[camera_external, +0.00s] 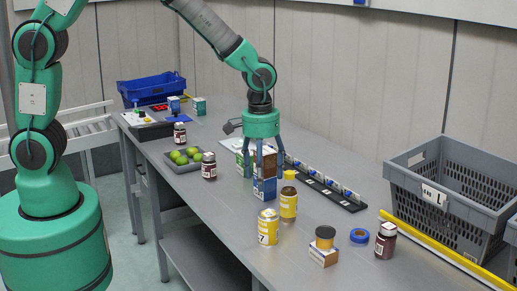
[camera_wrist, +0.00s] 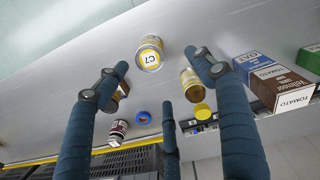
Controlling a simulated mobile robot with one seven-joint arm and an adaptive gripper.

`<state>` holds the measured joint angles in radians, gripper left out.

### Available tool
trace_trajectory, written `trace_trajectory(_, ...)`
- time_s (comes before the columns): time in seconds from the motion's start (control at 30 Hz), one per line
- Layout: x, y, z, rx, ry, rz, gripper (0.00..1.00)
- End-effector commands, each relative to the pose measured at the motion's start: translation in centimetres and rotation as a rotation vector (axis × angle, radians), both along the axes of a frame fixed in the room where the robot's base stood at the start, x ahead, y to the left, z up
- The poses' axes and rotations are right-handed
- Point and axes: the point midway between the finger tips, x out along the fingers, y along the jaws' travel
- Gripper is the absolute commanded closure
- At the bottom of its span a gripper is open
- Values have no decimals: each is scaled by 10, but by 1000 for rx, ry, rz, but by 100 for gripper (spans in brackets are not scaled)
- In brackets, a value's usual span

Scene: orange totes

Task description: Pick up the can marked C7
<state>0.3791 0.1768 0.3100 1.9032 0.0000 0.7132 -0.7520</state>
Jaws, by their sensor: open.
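The can marked C7 (camera_external: 268,227) is yellow with a white label and stands upright on the grey table near its front edge. In the wrist view the can (camera_wrist: 150,53) shows its C7 label, beyond the fingertips and between the left and right fingers. My gripper (camera_external: 264,172) points down with its blue fingers spread, above and behind the can, in front of some cartons. In the wrist view my gripper (camera_wrist: 157,80) is open, and nothing is held between its fingers.
Cartons (camera_wrist: 275,80) stand near the right finger. A grey crate (camera_external: 405,187) is far right.

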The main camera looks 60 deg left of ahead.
Motion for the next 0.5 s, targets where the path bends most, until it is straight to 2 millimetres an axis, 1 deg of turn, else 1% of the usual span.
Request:
trace_trajectory(0.03,1,-7,-12,5,13,6,32)
trace_trajectory(0.1,3,-14,-23,8,22,16,32)
trace_trajectory(0.2,5,-20,-34,12,31,26,32)
trace_trajectory(0.3,5,-23,-40,14,36,31,32)
trace_trajectory(0.5,5,-24,-41,14,36,33,32)
